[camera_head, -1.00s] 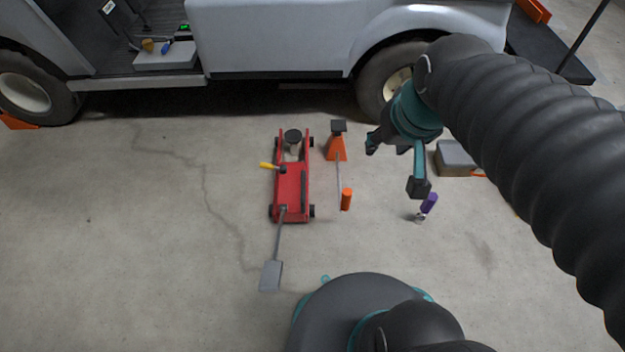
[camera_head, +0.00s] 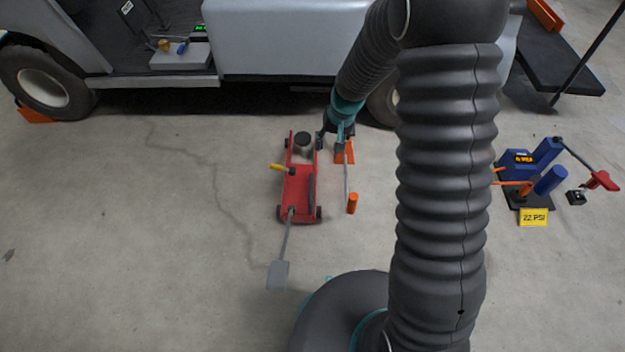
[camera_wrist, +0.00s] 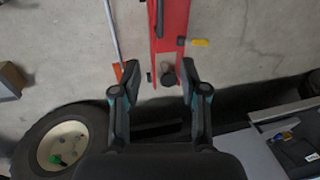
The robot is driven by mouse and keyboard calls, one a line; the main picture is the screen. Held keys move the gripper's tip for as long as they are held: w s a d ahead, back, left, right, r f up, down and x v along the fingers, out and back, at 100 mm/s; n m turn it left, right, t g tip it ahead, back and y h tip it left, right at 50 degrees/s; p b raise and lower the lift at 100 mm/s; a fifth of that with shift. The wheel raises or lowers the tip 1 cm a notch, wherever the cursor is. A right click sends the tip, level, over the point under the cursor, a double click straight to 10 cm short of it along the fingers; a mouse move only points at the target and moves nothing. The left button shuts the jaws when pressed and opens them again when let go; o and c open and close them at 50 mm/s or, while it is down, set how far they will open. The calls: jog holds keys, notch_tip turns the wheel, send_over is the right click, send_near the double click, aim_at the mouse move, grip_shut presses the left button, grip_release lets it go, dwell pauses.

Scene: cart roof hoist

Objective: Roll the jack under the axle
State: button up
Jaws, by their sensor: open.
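The red jack (camera_head: 297,192) lies on the floor in front of the cart, its round dark saddle (camera_head: 302,140) toward the cart. Its grey handle (camera_head: 279,273) points toward me, and a yellow lever sticks out on its left side. My gripper (camera_head: 333,135) is open beside the saddle end, on its right. In the wrist view my gripper (camera_wrist: 160,68) has its fingers apart, with the saddle end of the jack (camera_wrist: 168,78) showing between them. I cannot tell whether they touch it. The axle is hidden under the cart body (camera_head: 270,38).
An orange stand (camera_head: 345,157) with a rod and an orange cylinder (camera_head: 352,203) is close to the jack's right. A blue pump (camera_head: 535,170) with a "22 PSI" tag stands farther right. A wheel (camera_wrist: 62,148) is near my gripper. Floor left of the jack is clear.

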send_near(312, 187)
jog(key=shift+g, duration=0.4)
jog(key=f, duration=0.3)
jog(key=a+f, duration=0.1)
jog(key=f, duration=0.4)
jog(key=shift+w+a+f, duration=0.25)
jog(key=shift+a+f, duration=0.05)
jog(key=shift+a, duration=0.1)
grip_shut()
